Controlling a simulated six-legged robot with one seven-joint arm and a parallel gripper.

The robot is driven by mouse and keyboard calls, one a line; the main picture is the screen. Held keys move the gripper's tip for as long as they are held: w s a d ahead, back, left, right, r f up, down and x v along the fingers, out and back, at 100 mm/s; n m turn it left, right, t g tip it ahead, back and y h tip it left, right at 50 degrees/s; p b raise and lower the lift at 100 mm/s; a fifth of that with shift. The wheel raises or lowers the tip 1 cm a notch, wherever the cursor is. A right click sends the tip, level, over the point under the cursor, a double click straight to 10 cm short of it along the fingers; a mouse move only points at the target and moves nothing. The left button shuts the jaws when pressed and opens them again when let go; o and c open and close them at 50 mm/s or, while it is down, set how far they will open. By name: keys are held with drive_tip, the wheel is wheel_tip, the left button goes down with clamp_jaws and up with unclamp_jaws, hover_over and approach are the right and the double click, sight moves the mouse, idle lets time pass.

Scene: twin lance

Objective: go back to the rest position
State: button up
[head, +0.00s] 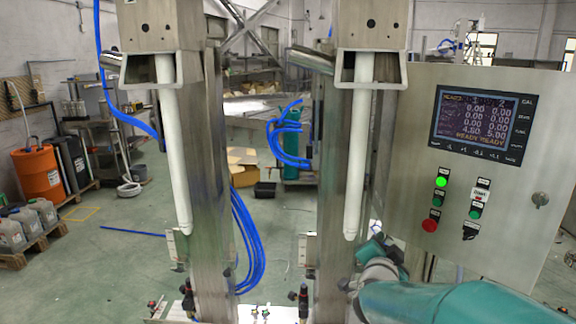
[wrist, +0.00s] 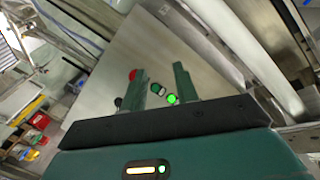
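My gripper (wrist: 160,78) shows in the wrist view with its two green fingers apart and nothing between them. Behind the fingers is the grey control panel (wrist: 165,45), with a red button (wrist: 132,75) and a lit green button (wrist: 172,99). In the head view my teal arm reaches in from the lower right, below the control panel (head: 480,225); the fingers cannot be made out there. Two white lances, left (head: 172,150) and right (head: 358,150), hang upright from steel heads. My arm is beside the foot of the right column.
The panel has a lit screen (head: 474,124), a lit green button (head: 440,182) and a red button (head: 429,225). Steel columns (head: 207,200) stand beside the lances. Blue hoses (head: 245,240) hang between them. An orange drum (head: 38,172) and jugs (head: 25,228) stand at left; open floor (head: 110,265) lies before them.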

drive_tip(key=s+a+r+n+g+y, duration=0.1)
drive_tip(key=s+a+n+g+y, duration=0.1)
drive_tip(key=s+a+n+y, duration=0.35)
drive_tip(key=s+f+n+g, duration=0.2)
drive_tip(key=s+n+g, duration=0.1)
drive_tip(key=s, duration=0.8)
drive_tip(key=s+a+f+n+g, duration=0.1)
drive_tip(key=s+n+g, duration=0.3)
drive_tip(key=s, duration=0.7)
drive_tip(key=shift+s+a+f+g+y, duration=0.2)
drive_tip(key=shift+a+f+g+y, duration=0.1)
drive_tip(key=shift+f+y, duration=0.15)
